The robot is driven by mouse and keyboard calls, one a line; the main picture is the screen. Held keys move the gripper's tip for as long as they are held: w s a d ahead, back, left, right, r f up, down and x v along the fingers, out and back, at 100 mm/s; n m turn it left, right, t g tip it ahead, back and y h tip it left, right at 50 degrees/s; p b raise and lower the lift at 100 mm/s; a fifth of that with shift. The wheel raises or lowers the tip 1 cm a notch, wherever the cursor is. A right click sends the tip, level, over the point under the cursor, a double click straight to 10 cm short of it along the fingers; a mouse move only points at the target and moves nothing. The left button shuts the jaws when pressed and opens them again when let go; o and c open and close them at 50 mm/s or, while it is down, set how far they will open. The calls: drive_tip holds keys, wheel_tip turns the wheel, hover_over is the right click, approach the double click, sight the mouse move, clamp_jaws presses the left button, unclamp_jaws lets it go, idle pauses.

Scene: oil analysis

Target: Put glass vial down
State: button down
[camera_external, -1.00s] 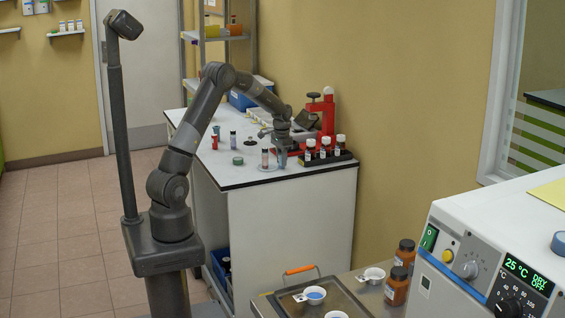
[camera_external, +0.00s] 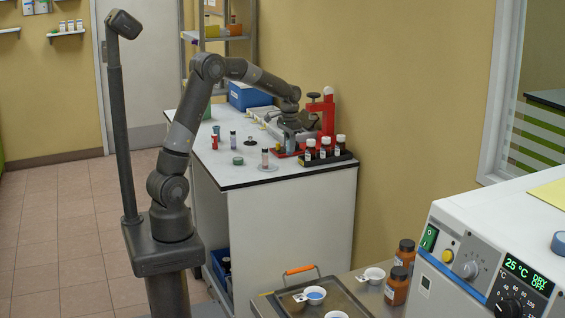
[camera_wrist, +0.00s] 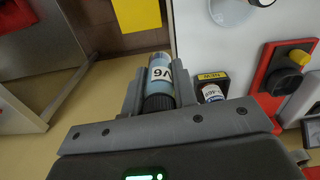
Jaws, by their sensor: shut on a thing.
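My gripper (camera_wrist: 152,95) is shut on a glass vial (camera_wrist: 160,65) in the wrist view. The vial has pale blue contents, a white label reading V6 and a black cap turned toward my palm. In the external view my gripper (camera_external: 286,147) is over the far right part of the white bench (camera_external: 215,170), beside a red device (camera_external: 328,112). The held vial is too small or hidden to make out clearly there.
The bench's front left corner is clear.

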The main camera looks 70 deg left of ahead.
drive_tip(key=shift+d+r, duration=0.25)
drive_tip(key=shift+r, duration=0.15)
drive_tip(key=s+a+r+n, duration=0.1)
drive_tip(key=a+r+n, duration=0.1)
drive_tip(key=a+r, duration=0.35)
drive_tip(key=s+a+r+n, duration=0.2)
drive_tip(key=a, duration=0.6)
hover_over(271, 166)
wheel_tip(271, 166, down, 13)
drive_tip(key=shift+s+a, duration=0.1)
drive_tip(key=shift+f, duration=2.4)
drive_tip(key=shift+f, duration=0.2)
drive_tip(key=c, duration=1.2)
unclamp_jaws()
drive_tip(key=shift+o, duration=0.2)
drive_tip(key=shift+r, duration=0.1)
